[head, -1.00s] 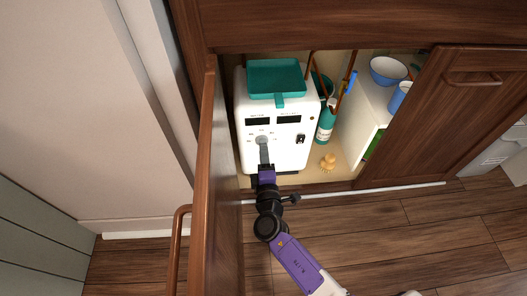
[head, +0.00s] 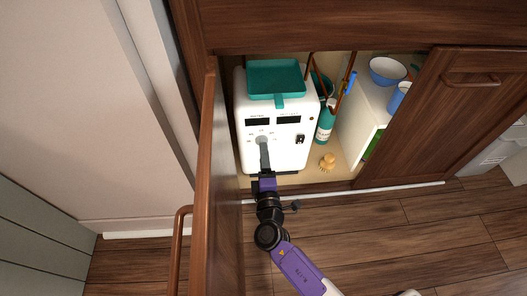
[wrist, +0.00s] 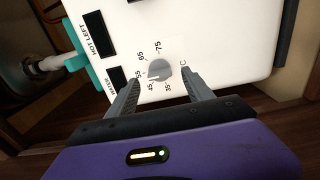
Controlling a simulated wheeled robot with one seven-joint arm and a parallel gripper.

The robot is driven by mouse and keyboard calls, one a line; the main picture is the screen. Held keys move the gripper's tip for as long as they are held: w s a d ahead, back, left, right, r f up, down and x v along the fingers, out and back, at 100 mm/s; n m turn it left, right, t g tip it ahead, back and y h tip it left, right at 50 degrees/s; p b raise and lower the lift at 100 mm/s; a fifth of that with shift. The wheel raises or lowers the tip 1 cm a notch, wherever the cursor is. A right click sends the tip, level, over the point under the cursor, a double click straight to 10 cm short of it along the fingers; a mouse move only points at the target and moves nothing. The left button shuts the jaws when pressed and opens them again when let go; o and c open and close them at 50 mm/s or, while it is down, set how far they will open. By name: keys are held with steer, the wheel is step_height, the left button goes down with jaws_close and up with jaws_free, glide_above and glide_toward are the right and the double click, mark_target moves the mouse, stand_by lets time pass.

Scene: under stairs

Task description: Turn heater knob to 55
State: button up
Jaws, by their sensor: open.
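The white heater (head: 285,158) stands inside the open cabinet. Its grey round knob (wrist: 159,69) shows on the front panel in the wrist view, ringed by printed numbers 35 to 75. The 55 mark is partly blocked by the left finger. Which number the knob points to is too small to tell. My gripper (wrist: 160,77) is open, with one finger on each side of the knob and visible gaps between. In the head view the fingers (head: 264,148) reach up to the knob and hide part of it.
The open left cabinet door (head: 200,190) stands close beside my arm. Right of the heater are a teal bottle (head: 325,124), a yellow brush-like thing (head: 328,162) and a white shelf with a blue bowl (head: 387,71). A teal tray (head: 276,77) sits on the heater top.

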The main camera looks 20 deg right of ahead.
steer(key=p+v, duration=0.1)
steer(key=v, duration=0.4)
steer(key=shift+s+a, duration=0.15)
steer(key=shift+s, duration=0.15)
